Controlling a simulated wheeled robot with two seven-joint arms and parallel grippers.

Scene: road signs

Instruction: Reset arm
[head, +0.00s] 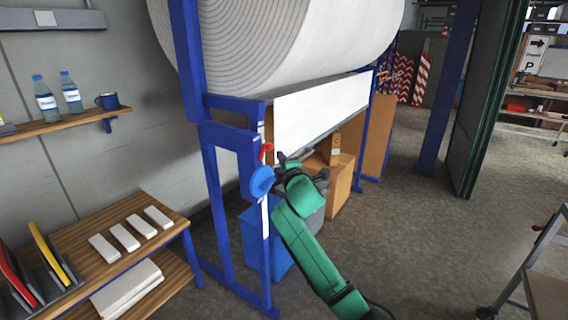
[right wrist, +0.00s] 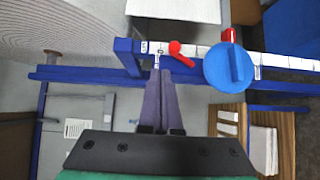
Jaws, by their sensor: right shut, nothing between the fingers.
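My right arm (head: 307,245) is green and reaches up from the bottom of the head view. My right gripper (head: 281,157) is at the blue roll frame (head: 222,200), close to a red lever (head: 266,152) and a round blue knob (head: 261,182). In the right wrist view the two fingers (right wrist: 159,72) are together with nothing between them. The red lever (right wrist: 181,52) and the blue knob (right wrist: 229,68) show to the right of the fingertips there. I cannot tell whether the fingertips touch the frame. My left gripper is not in view.
A huge white roll (head: 290,40) hangs on the frame above a white sheet (head: 320,108). Cardboard boxes (head: 343,178) stand behind my gripper. A wooden bench (head: 100,258) with white blocks is at left. Open floor (head: 420,240) lies to the right, with a folding ladder (head: 530,265) at the edge.

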